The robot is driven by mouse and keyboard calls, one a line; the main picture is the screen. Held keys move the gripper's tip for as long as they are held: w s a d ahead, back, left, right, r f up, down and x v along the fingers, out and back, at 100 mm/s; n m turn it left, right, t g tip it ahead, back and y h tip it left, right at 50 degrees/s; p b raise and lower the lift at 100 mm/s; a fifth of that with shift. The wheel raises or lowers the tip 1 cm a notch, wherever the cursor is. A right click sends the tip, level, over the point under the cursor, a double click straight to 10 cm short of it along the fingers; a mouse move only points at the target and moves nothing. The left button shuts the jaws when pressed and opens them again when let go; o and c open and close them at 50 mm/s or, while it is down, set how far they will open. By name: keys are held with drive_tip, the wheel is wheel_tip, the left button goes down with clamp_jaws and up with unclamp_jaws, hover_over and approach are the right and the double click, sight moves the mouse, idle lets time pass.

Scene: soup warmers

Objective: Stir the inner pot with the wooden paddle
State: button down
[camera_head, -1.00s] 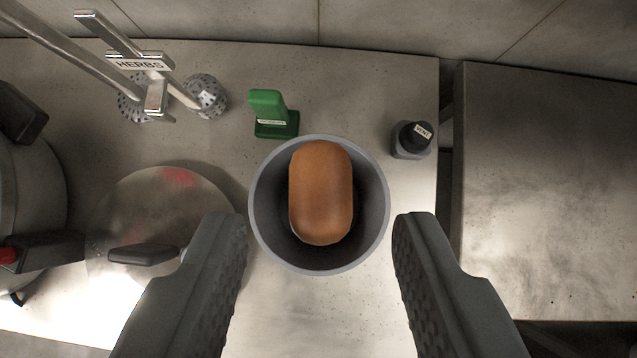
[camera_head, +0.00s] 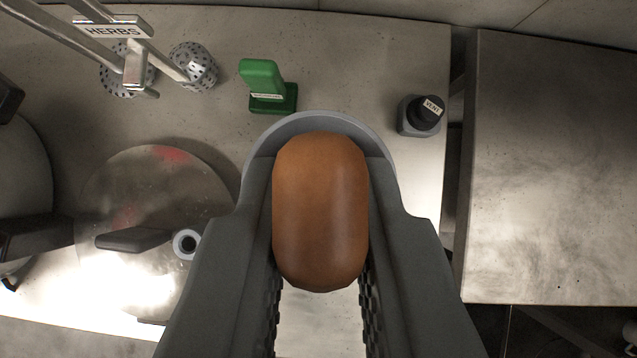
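The wooden paddle (camera_head: 320,210) shows as a thick rounded brown end seen from above. It stands in a round grey holder (camera_head: 320,122), whose far rim shows behind it. My gripper (camera_head: 320,190) has its two dark fingers close against the paddle's left and right sides, shut on it. The fingers hide most of the holder, and the paddle's lower part is hidden. A large pot (camera_head: 25,190) is cut off at the left edge. I cannot tell whether it holds the inner pot.
A round metal lid (camera_head: 150,195) with a dark handle lies left of my gripper. A green upright piece (camera_head: 262,80), a dark VENT knob (camera_head: 420,115) and a HERBS rack (camera_head: 115,28) with perforated balls stand behind. A gap separates the counter from another surface (camera_head: 550,160) at right.

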drive_tip(key=shift+r, duration=0.1)
drive_tip(key=shift+r, duration=3.5)
